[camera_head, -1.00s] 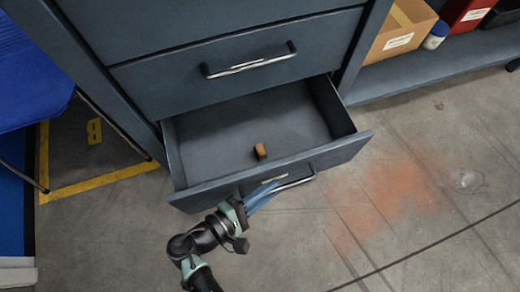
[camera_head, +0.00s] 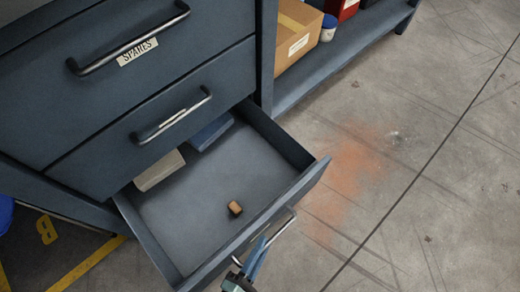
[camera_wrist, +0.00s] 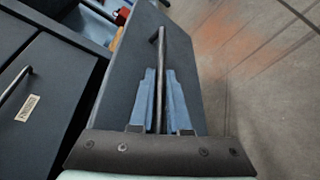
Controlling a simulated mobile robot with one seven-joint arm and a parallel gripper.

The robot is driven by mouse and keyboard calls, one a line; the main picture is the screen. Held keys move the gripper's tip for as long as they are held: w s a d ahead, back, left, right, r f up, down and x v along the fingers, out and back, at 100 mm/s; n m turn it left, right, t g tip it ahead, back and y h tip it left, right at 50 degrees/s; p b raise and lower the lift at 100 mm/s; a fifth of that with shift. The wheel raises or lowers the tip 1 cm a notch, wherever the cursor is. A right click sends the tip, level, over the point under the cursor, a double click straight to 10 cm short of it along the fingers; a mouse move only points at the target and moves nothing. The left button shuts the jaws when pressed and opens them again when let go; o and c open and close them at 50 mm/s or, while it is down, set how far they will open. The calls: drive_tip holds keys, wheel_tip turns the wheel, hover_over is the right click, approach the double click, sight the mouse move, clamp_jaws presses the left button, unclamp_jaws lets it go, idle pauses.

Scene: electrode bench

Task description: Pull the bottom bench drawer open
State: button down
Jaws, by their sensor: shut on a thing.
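The bottom bench drawer (camera_head: 165,240) is dark blue-grey and stands well out from the bench in the head view. A small brown block (camera_head: 235,208) lies on its floor, with a pale box (camera_head: 159,171) and a blue item (camera_head: 212,132) at the back. The drawer's bar handle (camera_wrist: 161,55) runs between the blue fingers of my gripper (camera_wrist: 161,85) in the wrist view. My gripper is shut on this handle. In the head view my gripper (camera_head: 256,256) shows at the bottom edge, on the handle (camera_head: 283,226); my arm is mostly out of frame.
Two shut drawers sit above, the upper one labelled SPARES (camera_head: 137,52). A low shelf (camera_head: 330,66) at the upper right holds a cardboard box (camera_head: 297,38) and a white-and-blue tub (camera_head: 328,30). The concrete floor at right is clear, with an orange stain (camera_head: 345,175).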

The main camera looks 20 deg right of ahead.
drive_tip(key=c, duration=0.9)
unclamp_jaws()
drive_tip(key=shift+a, duration=0.1)
drive_tip(key=p+v, duration=0.3)
drive_tip(key=v, duration=0.9)
drive_tip(key=shift+s+a+r, duration=0.1)
drive_tip(key=shift+s+a, duration=0.2)
drive_tip(key=shift+r, duration=0.1)
